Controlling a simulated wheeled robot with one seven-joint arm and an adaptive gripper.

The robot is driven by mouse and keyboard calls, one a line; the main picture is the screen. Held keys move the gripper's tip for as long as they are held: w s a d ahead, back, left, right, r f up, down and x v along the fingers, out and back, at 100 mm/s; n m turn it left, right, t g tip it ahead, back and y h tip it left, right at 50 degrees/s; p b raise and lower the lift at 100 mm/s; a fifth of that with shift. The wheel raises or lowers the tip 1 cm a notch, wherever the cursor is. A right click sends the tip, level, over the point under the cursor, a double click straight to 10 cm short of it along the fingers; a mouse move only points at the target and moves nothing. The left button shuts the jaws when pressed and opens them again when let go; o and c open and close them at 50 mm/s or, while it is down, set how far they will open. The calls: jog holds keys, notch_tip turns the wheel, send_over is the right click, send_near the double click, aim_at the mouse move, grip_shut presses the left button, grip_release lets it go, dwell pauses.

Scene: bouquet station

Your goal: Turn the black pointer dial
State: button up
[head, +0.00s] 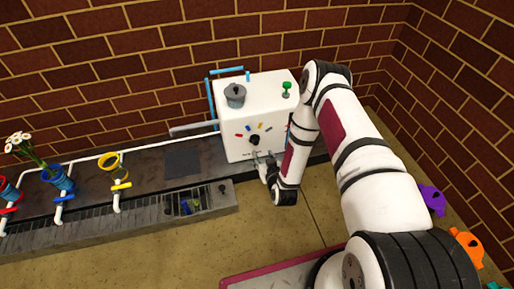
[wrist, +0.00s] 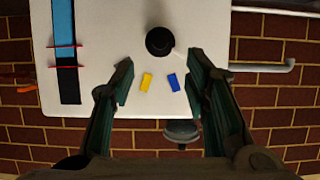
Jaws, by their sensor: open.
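The black dial (head: 254,140) is on the front face of a white box (head: 234,148), with coloured marks fanned above it. In the wrist view the dial (wrist: 159,41) is a round black knob with a yellow mark (wrist: 146,82) and a blue mark (wrist: 173,82) near it. Which way its pointer faces is hard to tell. My gripper (head: 264,159) is in front of the box, just below and right of the dial. In the wrist view my gripper (wrist: 161,76) is open, its two fingers apart with nothing between them. The dial appears beyond the fingertips, apart from them.
A grey lidded knob (head: 235,96) and a green knob (head: 287,89) are on top of the box. A white pipe (head: 150,144) runs left to coloured valves. A vase of white flowers (head: 58,178) stands far left. A sunken grate (head: 190,207) lies in front.

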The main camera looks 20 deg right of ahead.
aim_at(256, 144)
jog(key=b+x, duration=0.4)
jog(key=x, duration=0.7)
grip_shut()
